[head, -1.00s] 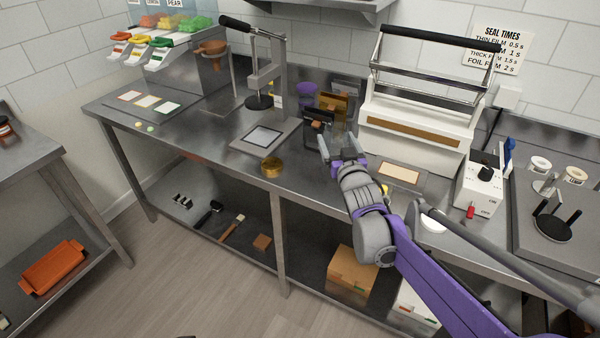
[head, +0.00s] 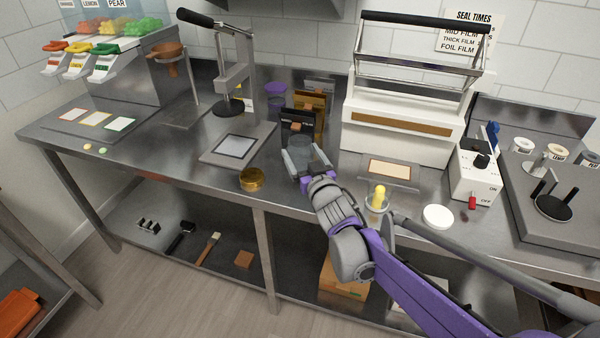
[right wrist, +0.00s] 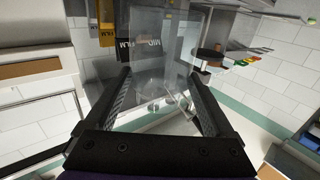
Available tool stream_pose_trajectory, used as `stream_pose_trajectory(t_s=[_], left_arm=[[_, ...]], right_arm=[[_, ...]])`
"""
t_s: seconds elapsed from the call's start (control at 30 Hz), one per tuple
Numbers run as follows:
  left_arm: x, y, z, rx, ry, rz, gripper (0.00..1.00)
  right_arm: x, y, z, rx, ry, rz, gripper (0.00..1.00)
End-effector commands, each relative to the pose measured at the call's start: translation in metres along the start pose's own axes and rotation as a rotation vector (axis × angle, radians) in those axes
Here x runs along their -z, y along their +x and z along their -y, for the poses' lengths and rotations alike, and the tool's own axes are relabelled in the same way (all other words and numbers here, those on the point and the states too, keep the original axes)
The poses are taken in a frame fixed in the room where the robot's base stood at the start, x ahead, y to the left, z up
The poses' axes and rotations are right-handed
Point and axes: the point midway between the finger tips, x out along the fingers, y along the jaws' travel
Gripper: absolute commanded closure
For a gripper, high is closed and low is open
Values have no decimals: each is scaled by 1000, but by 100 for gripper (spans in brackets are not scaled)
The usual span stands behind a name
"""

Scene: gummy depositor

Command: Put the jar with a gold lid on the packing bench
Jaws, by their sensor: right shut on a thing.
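My right gripper (head: 301,162) is shut on a clear, empty-looking jar (head: 300,148) at the steel bench (head: 215,182), in front of the dark film pouches. In the right wrist view the see-through jar (right wrist: 155,75) stands between my two dark fingers (right wrist: 160,105). I see no lid on it. I cannot tell whether it touches the bench. I cannot tell which surface is the packing bench. My left gripper is not in view.
A lever press (head: 232,75) stands behind left, a white sealer (head: 400,130) behind right. Part of a second table (head: 40,250) shows at lower left.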

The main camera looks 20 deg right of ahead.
Motion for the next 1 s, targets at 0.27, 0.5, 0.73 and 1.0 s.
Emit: stream_pose_trajectory(t_s=[0.27,0.5,0.73,1.0], left_arm=[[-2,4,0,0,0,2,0],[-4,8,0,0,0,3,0],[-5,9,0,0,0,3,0],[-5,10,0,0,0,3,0]], right_arm=[[-27,1,0,0,1,0,100],[-48,0,0,0,1,-1,100],[-49,0,0,0,1,0,100],[-50,0,0,0,1,0,0]])
